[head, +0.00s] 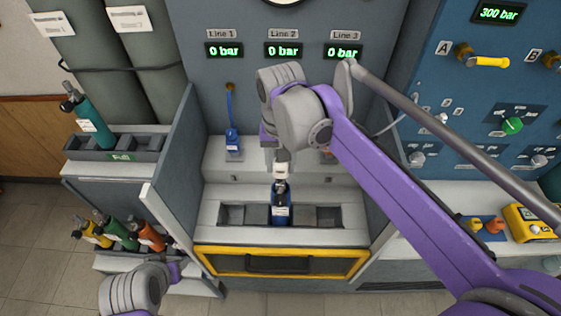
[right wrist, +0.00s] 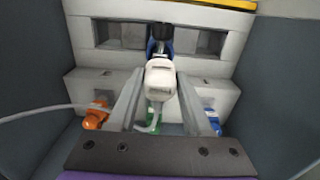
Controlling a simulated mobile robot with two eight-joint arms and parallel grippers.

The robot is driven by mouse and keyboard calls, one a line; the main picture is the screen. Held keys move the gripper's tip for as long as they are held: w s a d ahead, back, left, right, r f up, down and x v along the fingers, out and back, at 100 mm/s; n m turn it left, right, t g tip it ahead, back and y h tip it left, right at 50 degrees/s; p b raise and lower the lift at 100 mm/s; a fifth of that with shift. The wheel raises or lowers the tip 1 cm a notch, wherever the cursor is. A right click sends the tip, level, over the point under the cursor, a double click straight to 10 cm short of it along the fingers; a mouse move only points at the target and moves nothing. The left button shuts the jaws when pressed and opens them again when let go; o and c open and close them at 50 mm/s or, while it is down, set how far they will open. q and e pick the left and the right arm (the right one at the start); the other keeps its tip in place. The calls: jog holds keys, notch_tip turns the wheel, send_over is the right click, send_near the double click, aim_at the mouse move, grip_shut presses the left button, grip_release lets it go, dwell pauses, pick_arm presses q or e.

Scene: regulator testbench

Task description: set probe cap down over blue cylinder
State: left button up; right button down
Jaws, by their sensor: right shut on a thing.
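The blue cylinder (head: 281,212) stands upright in a middle slot of the grey rack, with a white label and a dark valve on top. My right gripper (head: 283,162) is shut on the white probe cap (head: 282,172), just above the cylinder's valve in the head view. In the right wrist view, the cap (right wrist: 160,80) is between the fingers, and the blue cylinder (right wrist: 154,48) with its black top shows behind it. I cannot tell whether cap and valve touch. My left arm shows at the lower left; its fingertips are not clear.
The rack (head: 330,216) has empty slots beside the cylinder. A blue connector (head: 232,139) hangs on the left of the ledge; an orange one (right wrist: 96,115) and a green one (right wrist: 152,122) also sit there. Side walls (head: 172,165) enclose the bay. Other cylinders (head: 120,232) stand at left.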

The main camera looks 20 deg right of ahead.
jog(key=shift+f+b, duration=0.85)
jog(key=shift+f, duration=0.85)
dwell(0.4)
jog(key=shift+c, duration=1.2)
grip_release()
jog(key=shift+r, duration=0.1)
notch_tip(320, 180, up, 11)
jog(key=shift+f+p, duration=0.15)
jog(key=shift+p, duration=0.3)
